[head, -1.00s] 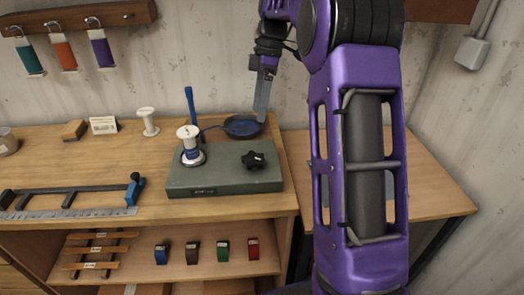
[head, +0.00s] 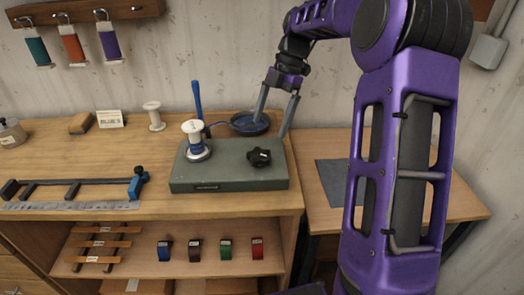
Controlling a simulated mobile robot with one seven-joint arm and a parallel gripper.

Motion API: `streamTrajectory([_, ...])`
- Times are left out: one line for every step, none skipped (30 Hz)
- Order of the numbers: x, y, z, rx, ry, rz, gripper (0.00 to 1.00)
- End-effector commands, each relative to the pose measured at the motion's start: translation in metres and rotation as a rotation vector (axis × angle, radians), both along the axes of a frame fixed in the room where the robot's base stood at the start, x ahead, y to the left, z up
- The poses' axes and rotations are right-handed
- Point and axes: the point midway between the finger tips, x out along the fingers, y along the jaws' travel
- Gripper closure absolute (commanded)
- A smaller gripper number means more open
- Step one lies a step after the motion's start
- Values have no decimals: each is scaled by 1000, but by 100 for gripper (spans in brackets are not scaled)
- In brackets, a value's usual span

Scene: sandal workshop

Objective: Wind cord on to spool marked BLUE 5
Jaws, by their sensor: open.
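A white spool (head: 193,128) stands upright on the grey-green winder (head: 225,181); some blue shows around its lower part. A blue cord runs from near this spool to a dark blue dish (head: 250,128) behind the winder. The winder has a black knob (head: 259,157) at its right. A second white spool (head: 153,112) stands on the bench to the left. No BLUE 5 marking is readable on either spool. My gripper (head: 271,124) is open and empty, its fingers pointing down near the dish's right side, above and behind the knob. Whether it touches the dish cannot be told.
A blue post (head: 197,98) rises behind the winder. A card (head: 110,119) and brown block (head: 80,124) are at the back left. A ruler jig (head: 75,188) lies front left. The shelf below holds coloured rolls (head: 225,248). A lower side table (head: 455,205) is at right.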

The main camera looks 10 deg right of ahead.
Motion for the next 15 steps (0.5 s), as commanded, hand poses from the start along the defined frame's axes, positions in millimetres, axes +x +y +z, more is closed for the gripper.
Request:
streamTrajectory([-3,4,-13,0,3,1,0])
streamTrajectory([-4,7,-19,0,3,1,0])
streamTrajectory([-6,9,-26,0,3,1,0])
streamTrajectory([-7,11,-32,0,2,1,0])
streamTrajectory([-8,13,-37,0,3,1,0])
streamTrajectory([-9,16,-44,0,2,1,0])
streamTrajectory([-10,17,-48,0,2,1,0])
streamTrajectory([-11,19,-53,-1,2,0,0])
streamTrajectory([-12,21,-58,0,2,0,0])
streamTrajectory([-12,22,-61,-1,1,-1,0])
streamTrajectory([-12,23,-64,-1,1,-1,0])
streamTrajectory([-13,25,-68,-1,1,-1,0])
streamTrajectory([-14,25,-70,0,1,0,0])
streamTrajectory([-14,26,-71,0,0,0,0])
streamTrajectory([-14,27,-73,-1,0,0,0])
